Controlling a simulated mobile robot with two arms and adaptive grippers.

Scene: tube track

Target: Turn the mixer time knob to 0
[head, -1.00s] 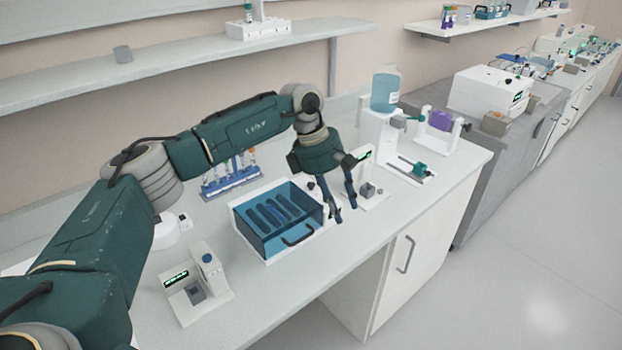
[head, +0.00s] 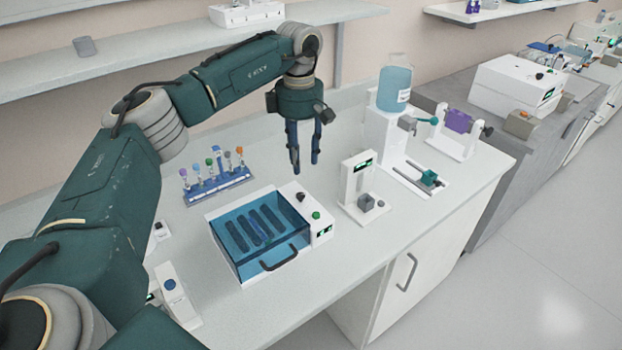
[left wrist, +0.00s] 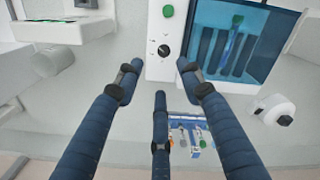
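The mixer is a white box with a clear blue tank (head: 245,262) and a white control panel (head: 322,240) on its right side. The panel has a black knob (head: 300,197), a green button (head: 316,215) and a small lit display. In the left wrist view the black knob (left wrist: 163,50) shows small marks around it; the number it points at is too small to read. My left gripper (head: 305,166) points down above the bench, just behind the knob and apart from it. Its fingers (left wrist: 158,80) are spread and empty in the left wrist view. My right gripper is not in view.
A rack of colored tubes (head: 218,188) stands left of the gripper. A white device with a grey block (head: 365,203) stands right of the mixer. A blue bottle (head: 394,88) on a stand is farther right. Bare bench lies behind the mixer.

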